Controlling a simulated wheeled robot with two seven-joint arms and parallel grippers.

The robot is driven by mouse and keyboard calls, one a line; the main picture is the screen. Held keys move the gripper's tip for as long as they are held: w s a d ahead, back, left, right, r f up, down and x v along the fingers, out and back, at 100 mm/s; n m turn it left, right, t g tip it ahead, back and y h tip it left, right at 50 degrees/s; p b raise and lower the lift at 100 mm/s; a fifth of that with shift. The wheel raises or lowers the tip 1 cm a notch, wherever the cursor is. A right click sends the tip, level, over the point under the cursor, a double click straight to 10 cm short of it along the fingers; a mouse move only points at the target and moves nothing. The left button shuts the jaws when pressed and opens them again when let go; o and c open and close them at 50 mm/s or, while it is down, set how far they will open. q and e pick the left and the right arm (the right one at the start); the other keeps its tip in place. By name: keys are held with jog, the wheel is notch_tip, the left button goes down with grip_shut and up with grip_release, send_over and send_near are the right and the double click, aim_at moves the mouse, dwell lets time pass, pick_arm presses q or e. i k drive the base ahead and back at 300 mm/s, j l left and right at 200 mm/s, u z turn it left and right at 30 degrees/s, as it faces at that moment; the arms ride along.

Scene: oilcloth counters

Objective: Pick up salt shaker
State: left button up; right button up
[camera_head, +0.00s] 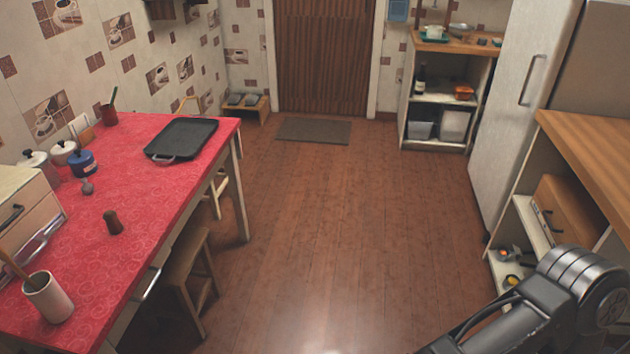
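A small dark brown, upright object (113,222) stands on the red-covered table (150,200) at the left; it may be the salt shaker, but it is too small to be sure. A small grey object (88,187) lies farther back on the same cloth, near the blue pot. It could also be a shaker; I cannot tell. Part of my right arm shows at the lower right, but its gripper is not visible. My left gripper is not in view.
The table also holds a black griddle (181,140), a blue pot (82,163), white lidded pots (63,152) and a utensil cup (48,298). A stool (190,265) stands by its edge. The middle floor (330,220) is clear. A fridge (520,105) and wooden counter (590,155) are right.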

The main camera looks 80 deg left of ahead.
aim_at(114, 226)
jog(key=k+l+u, duration=0.1)
jog(key=u, duration=3.95)
jog(key=i+l+z, duration=0.15)
jog(key=i+l, duration=0.4)
jog(key=l, duration=0.2)
jog(key=i+l+z, duration=0.2)
jog(key=i+l, duration=0.45)
jog(key=l, duration=0.1)
